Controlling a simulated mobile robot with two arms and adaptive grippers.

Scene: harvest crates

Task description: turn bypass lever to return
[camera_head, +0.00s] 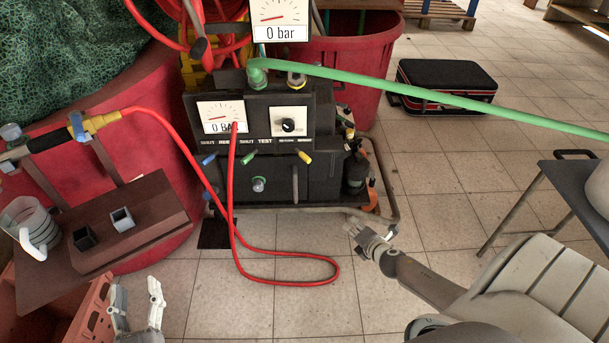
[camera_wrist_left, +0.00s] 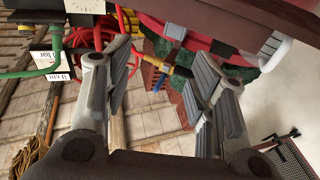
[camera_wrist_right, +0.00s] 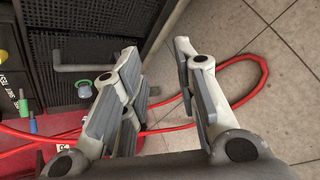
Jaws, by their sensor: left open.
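The pump unit's front panel (camera_head: 268,143) has a row of labels, with RETURN legible at the right. Below it a yellow-tipped lever (camera_head: 305,157) slants down to the right; I take it for the bypass lever. A green lever (camera_head: 249,157) and a blue lever (camera_head: 208,159) are to its left. My right gripper (camera_head: 357,232) is below and right of the yellow lever, apart from it; in the right wrist view its fingers (camera_wrist_right: 157,75) are apart and empty. My left gripper (camera_head: 138,305) is open and empty at lower left, as in the left wrist view (camera_wrist_left: 155,90).
A red hose (camera_head: 300,282) loops over the floor before the unit. A green hose (camera_head: 440,92) crosses to the right. Both gauges, upper (camera_head: 281,15) and panel (camera_head: 221,116), read 0 bar. A grey table (camera_head: 580,190) stands right.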

